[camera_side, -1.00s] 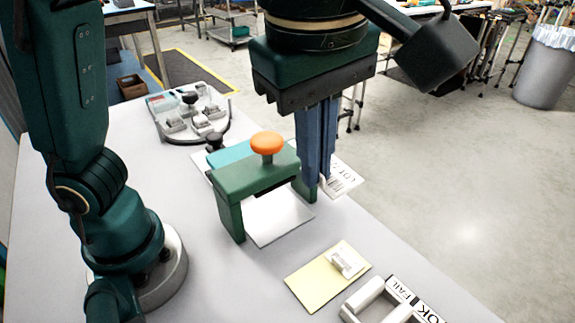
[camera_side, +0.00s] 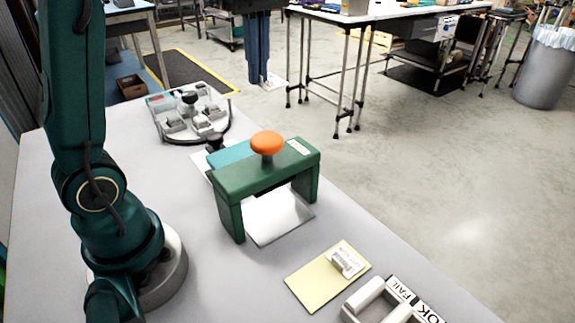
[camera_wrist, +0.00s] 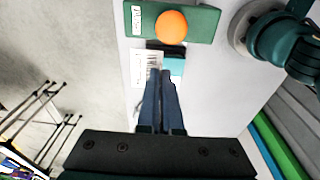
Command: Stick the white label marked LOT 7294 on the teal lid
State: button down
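The white label (camera_side: 272,82), with dark printing, is at the tips of my gripper (camera_side: 259,80), up high at the top of the side view. In the wrist view the label (camera_wrist: 146,68) sticks out left of the fingertips (camera_wrist: 163,74), which are close together on it. Its print is too small to read now. The teal lid (camera_side: 228,153) lies on the table behind the green press frame, partly hidden by it. In the wrist view part of the teal lid (camera_wrist: 174,66) shows just beyond and right of my fingertips; the fingers and a dark part hide some of it.
The green press frame (camera_side: 230,189) with an orange knob (camera_side: 268,143) stands over a white plate (camera_side: 280,217). A grey tray of parts (camera_side: 193,112) is at the back. A yellow pad (camera_side: 315,282) and an OK/FAIL holder (camera_side: 385,303) are in front.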

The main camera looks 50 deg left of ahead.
jog(key=s+a, duration=0.3)
jog(key=a, duration=0.6)
send_over(227, 156)
notch_tip(227, 156, down, 10)
jog(key=shift+d+f, duration=0.2)
jog(key=shift+f, duration=3.6)
jog(key=shift+f, duration=0.25)
jog(key=c, duration=1)
grip_release()
